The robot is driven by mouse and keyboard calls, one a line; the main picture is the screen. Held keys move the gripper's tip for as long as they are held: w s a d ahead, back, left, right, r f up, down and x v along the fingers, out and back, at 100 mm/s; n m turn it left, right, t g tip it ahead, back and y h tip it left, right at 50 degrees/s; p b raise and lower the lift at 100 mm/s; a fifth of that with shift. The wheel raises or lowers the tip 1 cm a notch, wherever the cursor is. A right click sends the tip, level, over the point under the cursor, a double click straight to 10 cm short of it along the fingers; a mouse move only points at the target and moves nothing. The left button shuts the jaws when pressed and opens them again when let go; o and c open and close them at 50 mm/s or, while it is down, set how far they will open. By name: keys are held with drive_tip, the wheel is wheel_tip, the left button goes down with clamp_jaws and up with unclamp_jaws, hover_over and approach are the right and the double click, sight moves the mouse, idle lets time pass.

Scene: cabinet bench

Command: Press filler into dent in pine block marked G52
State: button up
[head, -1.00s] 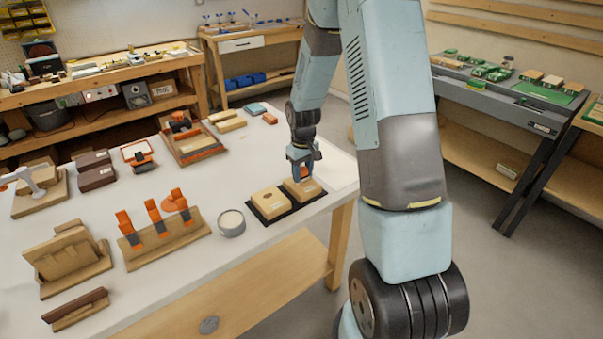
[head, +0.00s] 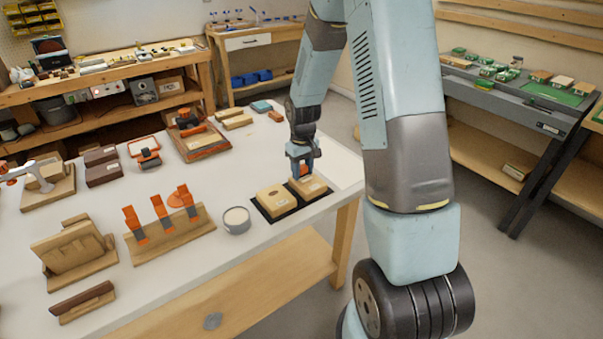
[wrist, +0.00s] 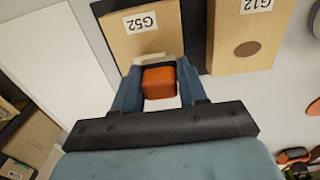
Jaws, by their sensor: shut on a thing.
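The pine block marked G52 (wrist: 143,34) lies on a black mat (head: 263,209), under my gripper. In the head view, G52 (head: 316,187) is the farther of two blocks. My gripper (wrist: 157,82) is shut on an orange-handled tool (wrist: 159,83), which also shows in the head view (head: 304,169). A pale edge of the tool shows beyond the handle, over the near end of G52. Contact with the wood and the dent in G52 cannot be made out. A grey tin (head: 236,221) with cream-coloured contents stands left of the mat.
The block marked G12 (wrist: 252,32), with a dark round spot, lies beside G52. A rack (head: 172,236) with several orange-handled tools stands left of the tin. A white panel (head: 347,169) lies right of the blocks, by the table's edge.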

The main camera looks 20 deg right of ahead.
drive_tip(key=shift+r, duration=2.5)
